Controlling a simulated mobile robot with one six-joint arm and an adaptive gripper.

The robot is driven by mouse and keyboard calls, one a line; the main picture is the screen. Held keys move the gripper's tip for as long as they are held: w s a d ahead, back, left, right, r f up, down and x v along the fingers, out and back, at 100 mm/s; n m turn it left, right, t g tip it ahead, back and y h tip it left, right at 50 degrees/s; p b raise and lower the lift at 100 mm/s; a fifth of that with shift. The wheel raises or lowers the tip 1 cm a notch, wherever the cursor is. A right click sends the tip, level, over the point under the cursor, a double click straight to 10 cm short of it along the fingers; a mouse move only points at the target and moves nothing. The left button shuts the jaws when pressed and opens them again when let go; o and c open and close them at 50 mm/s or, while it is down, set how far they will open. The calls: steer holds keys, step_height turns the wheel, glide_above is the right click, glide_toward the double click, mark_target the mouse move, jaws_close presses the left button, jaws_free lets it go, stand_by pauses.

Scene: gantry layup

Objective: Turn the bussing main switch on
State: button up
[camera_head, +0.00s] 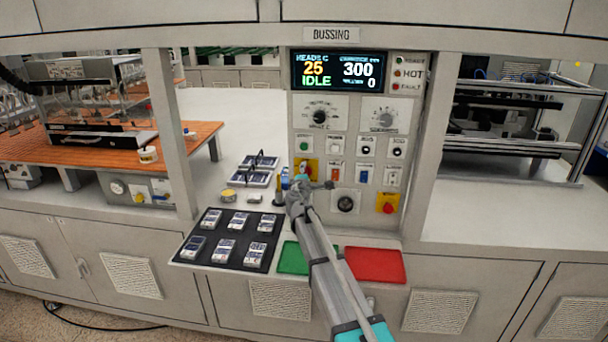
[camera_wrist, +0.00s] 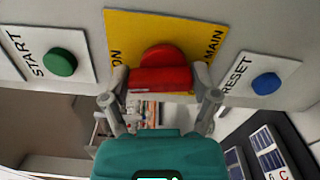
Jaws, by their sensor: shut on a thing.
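The bussing main switch (camera_wrist: 168,57) is a red rotary knob on a yellow plate (camera_wrist: 122,30) marked ON and MAIN in the wrist view. In the head view the yellow plate (camera_head: 314,165) is on the left of the control panel, mostly hidden by my arm. My gripper (camera_wrist: 160,84) is shut on the knob's red grip, one finger at each end. The grip lies roughly level across the wrist picture. In the head view my gripper (camera_head: 301,184) is at the panel. The knob's exact setting against the marks cannot be told.
A green START button (camera_wrist: 60,62) and a blue RESET button (camera_wrist: 266,83) flank the switch closely. The display (camera_head: 337,71) reads IDLE. Another red knob on yellow (camera_head: 388,204) is lower right. Below are a black tray (camera_head: 224,251) of modules and a red tray (camera_head: 376,265).

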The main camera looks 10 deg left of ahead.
steer(key=shift+m, duration=1.1)
steer(key=o, duration=1)
steer(key=shift+s, duration=0.1)
steer(key=s, duration=1.1)
steer(key=shift+s+a, duration=0.15)
steer(key=shift+s, duration=0.25)
